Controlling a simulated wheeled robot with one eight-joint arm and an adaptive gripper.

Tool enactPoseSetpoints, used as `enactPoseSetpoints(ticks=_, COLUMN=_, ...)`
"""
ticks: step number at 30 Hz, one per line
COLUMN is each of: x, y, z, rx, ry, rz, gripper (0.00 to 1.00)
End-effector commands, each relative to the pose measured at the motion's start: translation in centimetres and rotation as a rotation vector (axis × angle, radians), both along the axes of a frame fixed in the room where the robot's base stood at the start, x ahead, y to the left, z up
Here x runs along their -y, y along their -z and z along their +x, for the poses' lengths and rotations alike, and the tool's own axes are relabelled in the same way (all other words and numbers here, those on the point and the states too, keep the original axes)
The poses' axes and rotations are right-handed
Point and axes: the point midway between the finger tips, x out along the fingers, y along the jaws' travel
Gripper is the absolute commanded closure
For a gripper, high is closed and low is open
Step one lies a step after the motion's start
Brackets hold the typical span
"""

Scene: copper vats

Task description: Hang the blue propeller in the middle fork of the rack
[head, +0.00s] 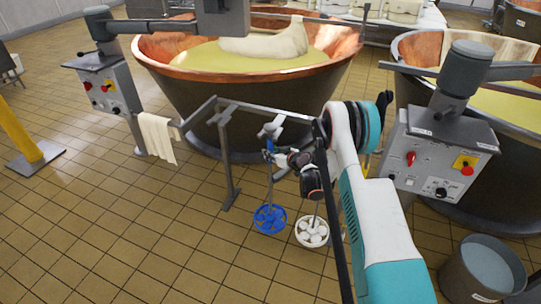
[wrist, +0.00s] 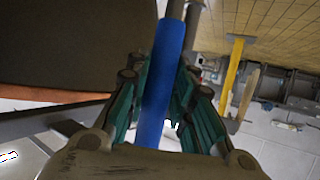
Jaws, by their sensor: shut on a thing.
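The blue propeller (head: 270,219) hangs upright, its bladed ring low and its thin shaft rising to a blue handle. My gripper (head: 275,155) is shut on the handle. In the wrist view the blue handle (wrist: 160,85) runs between the teal fingers of my gripper (wrist: 165,105). The rack (head: 226,155) is a grey metal frame with a top rail. A pale fork (head: 271,129) shows on it just above the gripper. Whether the propeller rests in a fork or only in my gripper, I cannot tell. My arm hides the rack's right part.
A white propeller (head: 312,232) hangs close right of the blue one; my arm hides its upper end. A cream cloth (head: 158,137) hangs at the rack's left end. A large copper vat (head: 250,85) stands behind. A grey bucket (head: 482,270) stands at lower right.

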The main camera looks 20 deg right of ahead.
Motion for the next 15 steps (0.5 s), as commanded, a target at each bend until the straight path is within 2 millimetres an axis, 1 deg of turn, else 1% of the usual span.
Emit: enactPoseSetpoints(ticks=15, x=0.75, y=-0.06, z=1.07, rx=0.001, ry=0.000, rz=0.001, gripper=1.00)
